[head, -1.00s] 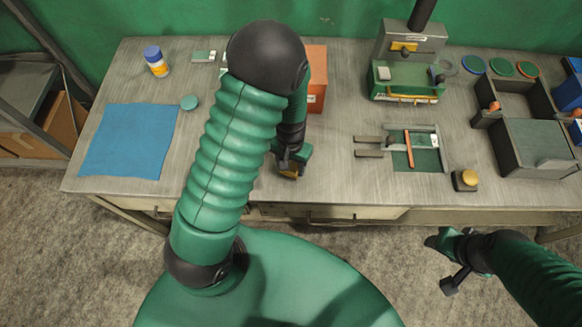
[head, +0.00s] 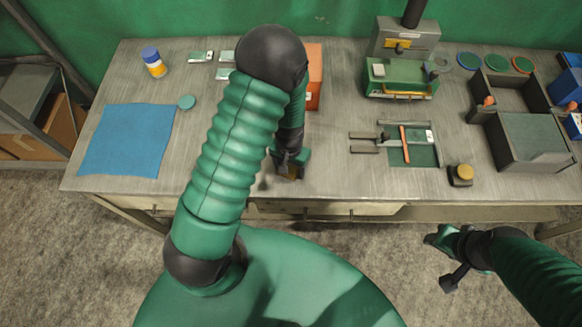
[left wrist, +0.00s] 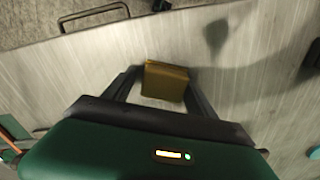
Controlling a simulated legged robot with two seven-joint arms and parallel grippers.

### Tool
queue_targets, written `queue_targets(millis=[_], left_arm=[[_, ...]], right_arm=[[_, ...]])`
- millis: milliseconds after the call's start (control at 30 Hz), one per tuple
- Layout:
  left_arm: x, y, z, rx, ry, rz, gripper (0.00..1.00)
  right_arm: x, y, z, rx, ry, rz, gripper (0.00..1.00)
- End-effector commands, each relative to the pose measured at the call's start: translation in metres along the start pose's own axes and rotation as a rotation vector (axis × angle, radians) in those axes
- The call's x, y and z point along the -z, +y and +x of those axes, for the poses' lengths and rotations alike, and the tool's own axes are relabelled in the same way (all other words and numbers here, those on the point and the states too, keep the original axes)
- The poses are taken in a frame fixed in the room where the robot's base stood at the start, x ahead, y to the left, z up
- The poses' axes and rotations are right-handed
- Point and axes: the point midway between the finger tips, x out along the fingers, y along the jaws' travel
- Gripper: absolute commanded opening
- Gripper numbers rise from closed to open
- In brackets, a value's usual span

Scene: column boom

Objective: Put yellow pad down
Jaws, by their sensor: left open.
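The yellow pad (left wrist: 164,81) shows as a small yellow-brown block between the two fingers of my left gripper (left wrist: 162,74) in the left wrist view. The fingers are apart, with a gap on the pad's left side and the right finger close beside it. In the head view my left gripper (head: 290,172) points down near the table's front edge, and the pad is mostly hidden there. Whether the pad rests fully on the table (head: 330,185) is hard to tell.
A blue cloth (head: 128,140) and a white-yellow bottle (head: 153,62) lie to the left. An orange box (head: 314,75) is behind my left arm. A green fixture (head: 412,150), a yellow-topped block (head: 461,174) and grey bins (head: 530,140) are to the right.

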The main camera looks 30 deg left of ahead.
Motion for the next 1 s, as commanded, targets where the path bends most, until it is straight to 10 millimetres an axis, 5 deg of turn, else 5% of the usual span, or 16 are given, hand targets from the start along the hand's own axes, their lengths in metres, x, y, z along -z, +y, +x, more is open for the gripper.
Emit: queue_targets(millis=[600,767,1000], left_arm=[[-0.008,-0.005,0.004,0.002,-0.019,-0.006,0.77],[-0.005,-0.004,-0.018,0.002,-0.013,-0.004,0.77],[-0.003,0.000,-0.086,0.002,-0.002,-0.002,0.77]], right_arm=[[0.000,0.000,0.000,0.000,0.000,0.000,0.50],[0.000,0.000,-0.002,0.000,0.000,0.000,0.50],[0.001,0.000,-0.003,0.000,0.000,0.000,0.50]])
